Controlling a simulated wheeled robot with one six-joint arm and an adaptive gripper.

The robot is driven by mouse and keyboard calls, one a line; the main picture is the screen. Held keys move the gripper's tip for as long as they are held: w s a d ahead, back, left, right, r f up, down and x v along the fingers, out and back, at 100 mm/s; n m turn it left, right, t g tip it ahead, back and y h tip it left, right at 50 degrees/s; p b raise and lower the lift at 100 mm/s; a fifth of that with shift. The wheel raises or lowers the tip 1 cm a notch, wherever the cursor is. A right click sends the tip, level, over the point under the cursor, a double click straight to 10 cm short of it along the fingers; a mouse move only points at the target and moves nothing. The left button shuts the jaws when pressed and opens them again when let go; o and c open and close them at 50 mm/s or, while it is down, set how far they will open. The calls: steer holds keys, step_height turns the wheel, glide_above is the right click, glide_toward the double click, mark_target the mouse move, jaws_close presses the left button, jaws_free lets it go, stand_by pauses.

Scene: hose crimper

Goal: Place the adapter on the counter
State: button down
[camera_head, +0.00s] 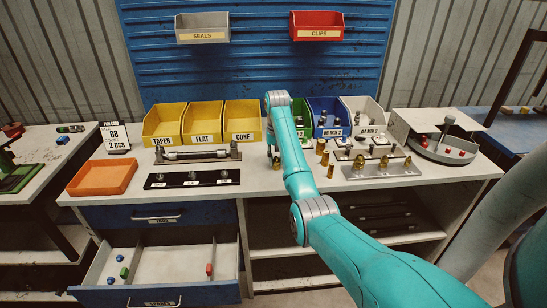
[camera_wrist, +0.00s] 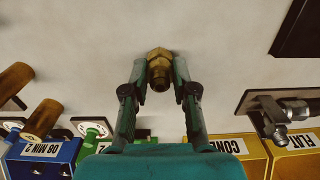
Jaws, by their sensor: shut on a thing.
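The brass adapter (camera_wrist: 160,72), with a hex collar, is between the fingertips of my gripper (camera_wrist: 159,75) in the wrist view. The gripper is shut on it, one finger on each side. In the head view my gripper (camera_head: 273,158) points down at the counter (camera_head: 262,184), in front of the cone bin and green bin. The adapter cannot be made out there. The pale counter (camera_wrist: 90,30) fills the wrist view behind the adapter. I cannot tell whether the adapter touches it.
A black plate with fittings (camera_head: 193,184) and an orange tray (camera_head: 102,177) lie left. Brass pieces (camera_head: 321,146) and a fitting rack (camera_head: 380,171) stand right. Yellow bins (camera_head: 203,133) line the back. An open drawer (camera_head: 160,262) juts out below. Counter just before my gripper is clear.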

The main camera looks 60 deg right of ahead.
steer(key=shift+f, duration=0.1)
steer(key=c, duration=0.9)
jaws_free()
